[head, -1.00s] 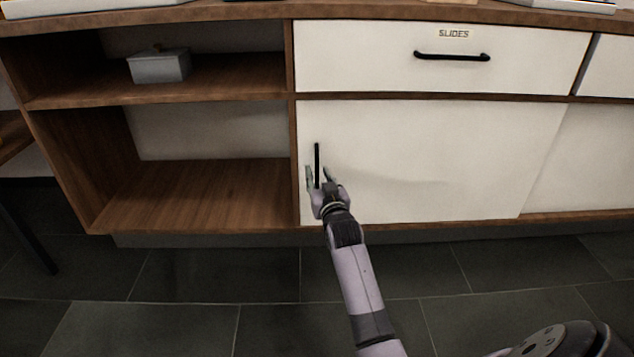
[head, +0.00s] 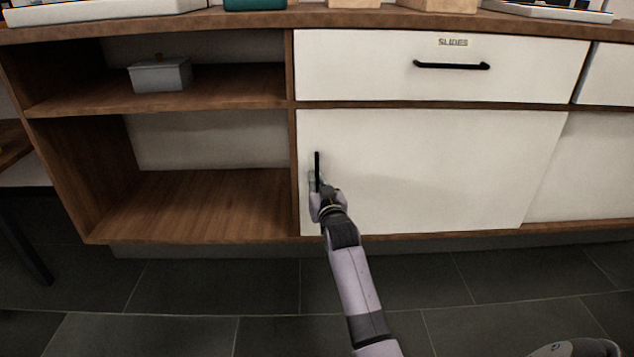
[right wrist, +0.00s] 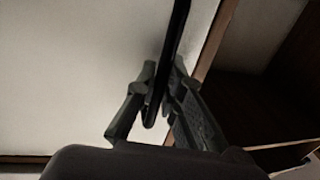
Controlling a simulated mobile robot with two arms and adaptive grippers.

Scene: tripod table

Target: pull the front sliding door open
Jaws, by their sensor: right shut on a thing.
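The front sliding door (head: 430,170) is a white panel under the drawer, its left edge against the wooden upright. Its black vertical bar handle (head: 317,165) is near that left edge. My right gripper (head: 316,182) is at the lower part of the handle. In the right wrist view, the fingers of my right gripper (right wrist: 160,95) are shut on the handle (right wrist: 178,40), one on each side of it. The door's white face (right wrist: 80,70) fills the left of that view.
A second white panel (head: 590,165) sits behind the door's right edge. Above is a white drawer (head: 350,65) labelled SLIDES with a black handle (head: 451,66). Open wooden shelves to the left hold a grey lidded box (head: 160,75). The dark tiled floor (head: 200,290) in front is clear.

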